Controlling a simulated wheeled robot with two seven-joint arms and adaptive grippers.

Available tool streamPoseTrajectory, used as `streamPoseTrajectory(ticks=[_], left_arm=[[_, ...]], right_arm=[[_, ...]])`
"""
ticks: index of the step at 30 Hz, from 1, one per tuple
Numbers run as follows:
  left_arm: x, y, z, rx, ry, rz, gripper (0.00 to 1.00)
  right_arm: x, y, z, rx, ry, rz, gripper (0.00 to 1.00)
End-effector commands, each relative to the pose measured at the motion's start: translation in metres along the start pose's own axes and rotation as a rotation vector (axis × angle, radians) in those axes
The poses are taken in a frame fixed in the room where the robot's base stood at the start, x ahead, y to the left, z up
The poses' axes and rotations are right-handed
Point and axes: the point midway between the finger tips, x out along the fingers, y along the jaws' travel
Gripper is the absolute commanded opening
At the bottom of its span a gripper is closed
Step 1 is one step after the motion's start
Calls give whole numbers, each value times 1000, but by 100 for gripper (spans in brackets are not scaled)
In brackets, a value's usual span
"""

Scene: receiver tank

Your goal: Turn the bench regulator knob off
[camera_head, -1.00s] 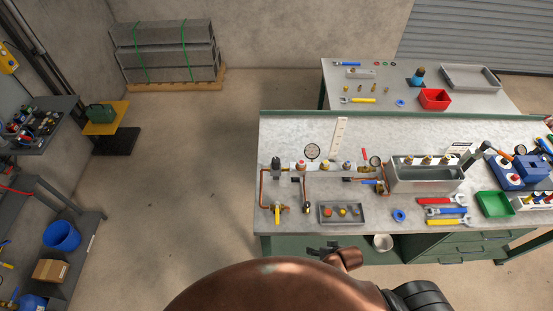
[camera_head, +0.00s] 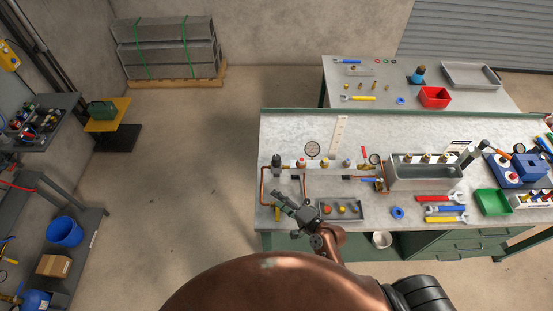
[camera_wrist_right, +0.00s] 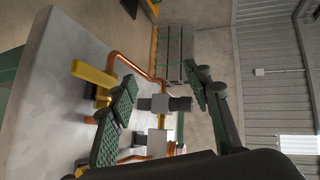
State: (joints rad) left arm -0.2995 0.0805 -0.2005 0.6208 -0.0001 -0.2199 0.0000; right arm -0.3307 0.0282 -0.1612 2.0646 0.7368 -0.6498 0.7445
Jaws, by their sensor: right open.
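The bench regulator with its dark knob (camera_head: 276,159) stands at the left end of the pipe assembly on the near workbench (camera_head: 420,130). In the right wrist view the dark knob (camera_wrist_right: 180,104) on a grey body shows between the two fingers, apart from them. My right gripper (camera_head: 281,199) is open and empty, over the bench's front left part, on the near side of the regulator. Its green-padded fingers (camera_wrist_right: 165,80) are spread wide in the right wrist view. My left gripper is not in view.
Copper pipes (camera_head: 263,186) run beside the regulator. A yellow valve handle (camera_wrist_right: 94,75) is close to one finger in the wrist view. A grey parts tray (camera_head: 355,214) lies right of my gripper. The floor left of the bench is clear.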

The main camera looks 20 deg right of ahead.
Motion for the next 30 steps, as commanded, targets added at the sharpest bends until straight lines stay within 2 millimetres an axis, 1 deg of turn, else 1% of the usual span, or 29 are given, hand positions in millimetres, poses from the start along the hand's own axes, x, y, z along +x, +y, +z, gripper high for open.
streamPoseTrajectory(ticks=[1, 2, 3, 5, 6, 7, 9, 10, 12, 15, 18, 20, 23, 30], left_arm=[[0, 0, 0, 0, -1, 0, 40], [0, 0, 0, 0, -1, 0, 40], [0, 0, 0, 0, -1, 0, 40], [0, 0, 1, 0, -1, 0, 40], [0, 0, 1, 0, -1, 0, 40], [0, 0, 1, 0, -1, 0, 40], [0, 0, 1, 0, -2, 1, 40], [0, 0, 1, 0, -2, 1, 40], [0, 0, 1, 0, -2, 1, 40], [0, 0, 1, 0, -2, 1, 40], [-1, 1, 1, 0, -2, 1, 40], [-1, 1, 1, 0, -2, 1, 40], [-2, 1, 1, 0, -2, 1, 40], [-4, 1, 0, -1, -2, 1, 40]], right_arm=[[14, -12, -2, 111, 16, -66, 45], [22, -20, -4, 192, 28, -112, 45], [33, -31, -9, 318, 46, -179, 45], [49, -45, -20, 542, 77, -289, 45], [59, -52, -29, 702, 101, -363, 45], [65, -54, -37, 819, 118, -414, 45], [75, -53, -54, 1068, 161, -520, 45], [79, -52, -61, 1163, 178, -559, 45], [86, -43, -73, 1353, 218, -636, 45], [91, -29, -84, 1544, 265, -713, 45], [93, -20, -89, 1644, 295, -755, 45], [96, -19, -92, 1671, 301, -767, 45], [104, -21, -100, 1679, 305, -772, 45], [132, -29, -124, 1676, 303, -771, 45]])
